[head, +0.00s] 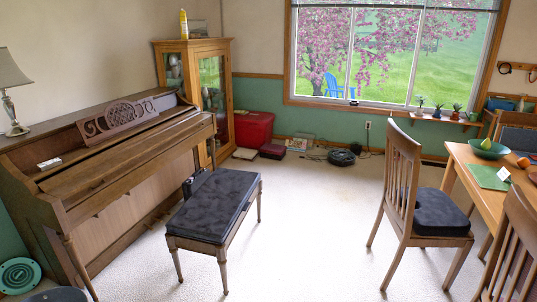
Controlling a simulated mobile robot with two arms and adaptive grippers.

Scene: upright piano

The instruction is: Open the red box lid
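The red box (253,133) sits on the floor at the back, right of the wooden glass cabinet and against the green lower wall. Its lid looks shut, though the box is small and far off. The cabinet partly covers its left side. Neither of my grippers shows in the head view.
An upright piano (115,150) stands at the left, with a dark padded bench (215,205) before it. The glass cabinet (212,95) is beside the box. Small items and a round black device (341,157) lie on the floor nearby. Open carpet (310,210) lies between bench and chair (405,180).

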